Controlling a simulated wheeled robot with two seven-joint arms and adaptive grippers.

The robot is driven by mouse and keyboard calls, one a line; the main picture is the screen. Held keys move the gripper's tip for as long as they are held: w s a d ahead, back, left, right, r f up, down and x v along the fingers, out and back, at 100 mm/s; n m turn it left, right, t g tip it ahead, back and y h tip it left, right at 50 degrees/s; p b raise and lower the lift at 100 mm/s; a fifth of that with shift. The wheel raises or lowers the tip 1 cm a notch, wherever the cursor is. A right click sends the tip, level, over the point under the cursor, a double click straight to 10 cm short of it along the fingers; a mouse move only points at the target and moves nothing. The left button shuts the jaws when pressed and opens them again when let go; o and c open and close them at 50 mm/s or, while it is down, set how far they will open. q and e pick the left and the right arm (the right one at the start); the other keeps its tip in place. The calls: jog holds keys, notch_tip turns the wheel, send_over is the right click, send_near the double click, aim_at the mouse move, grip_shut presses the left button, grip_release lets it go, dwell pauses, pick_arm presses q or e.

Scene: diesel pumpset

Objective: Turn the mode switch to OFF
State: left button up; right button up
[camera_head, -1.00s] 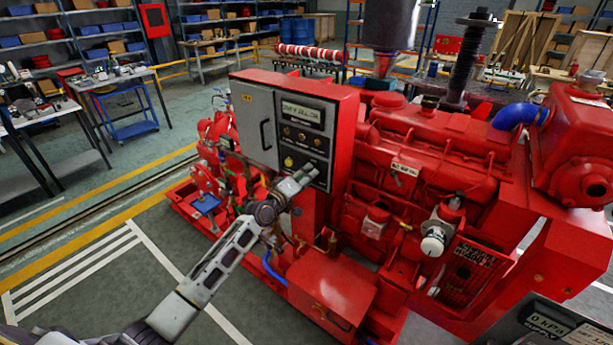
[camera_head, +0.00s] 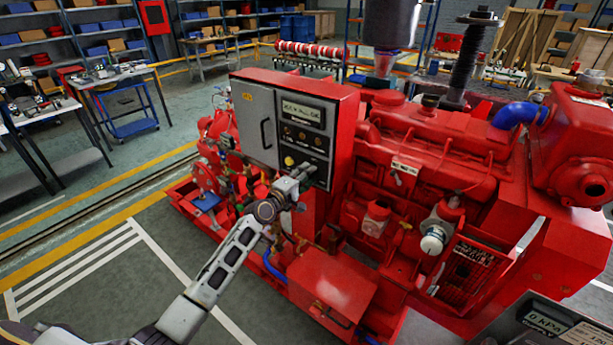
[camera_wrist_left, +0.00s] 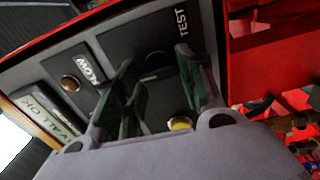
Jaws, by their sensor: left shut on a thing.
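The red control cabinet (camera_head: 344,110) carries a black switch panel (camera_head: 318,140) on its front, below a pale display (camera_head: 302,112). My left gripper (camera_head: 300,174) is at the lower part of this panel. In the left wrist view its two dark fingers (camera_wrist_left: 158,80) straddle a dark round part that I take for the mode switch (camera_wrist_left: 153,77); the gripper is shut on it. The fingers cover much of the switch, and its pointer position cannot be read. A "TEST" label (camera_wrist_left: 182,22) shows beside it. My right gripper is not in view.
A yellow button (camera_wrist_left: 181,123) lies close to the fingers. A grey cabinet door with a handle (camera_head: 265,134) is left of the panel. The red engine (camera_head: 430,145) stands right, and a red box (camera_head: 332,285) stands below. Open floor lies to the left.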

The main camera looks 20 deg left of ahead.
pick_arm(q)
jog(key=o, duration=1)
jog(key=shift+s+a, duration=0.1)
jog(key=shift+s, duration=0.1)
jog(key=shift+v, duration=5.75)
